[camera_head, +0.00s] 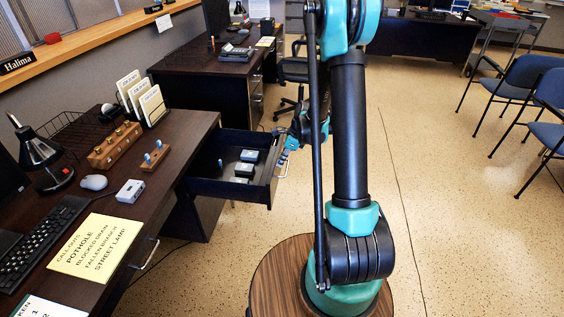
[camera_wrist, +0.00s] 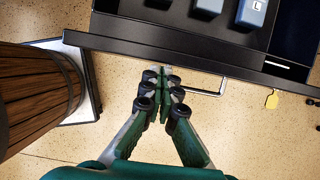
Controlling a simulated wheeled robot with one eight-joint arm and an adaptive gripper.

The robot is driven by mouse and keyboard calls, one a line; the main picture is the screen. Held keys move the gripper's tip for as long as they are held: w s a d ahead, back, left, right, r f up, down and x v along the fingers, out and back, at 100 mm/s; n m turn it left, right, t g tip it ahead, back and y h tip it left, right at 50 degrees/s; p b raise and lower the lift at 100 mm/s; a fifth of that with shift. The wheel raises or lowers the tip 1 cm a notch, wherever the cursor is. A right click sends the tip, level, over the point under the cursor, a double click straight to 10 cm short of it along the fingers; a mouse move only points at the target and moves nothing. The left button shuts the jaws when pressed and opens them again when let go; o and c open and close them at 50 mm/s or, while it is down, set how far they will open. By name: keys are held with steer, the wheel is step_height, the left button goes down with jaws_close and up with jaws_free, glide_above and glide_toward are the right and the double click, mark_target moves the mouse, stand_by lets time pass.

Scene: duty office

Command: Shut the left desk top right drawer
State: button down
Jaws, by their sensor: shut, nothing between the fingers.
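The left desk (camera_head: 150,215) stands at the left with its far drawer (camera_head: 276,178) pulled well out.
A second desk (camera_head: 205,78) and an office chair (camera_head: 296,69) stand behind. Blue chairs (camera_head: 525,75) are at the right. The floor (camera_head: 450,220) between is clear.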

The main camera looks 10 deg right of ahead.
steer(key=w+a, duration=0.3)
steer(key=a, duration=0.7)
steer(key=w+a, duration=0.3)
steer(key=a, duration=0.6)
steer(key=w+a, duration=0.3)
steer(key=a, duration=0.7)
steer(key=shift+w+a, duration=0.3)
steer(key=shift+d, duration=0.15)
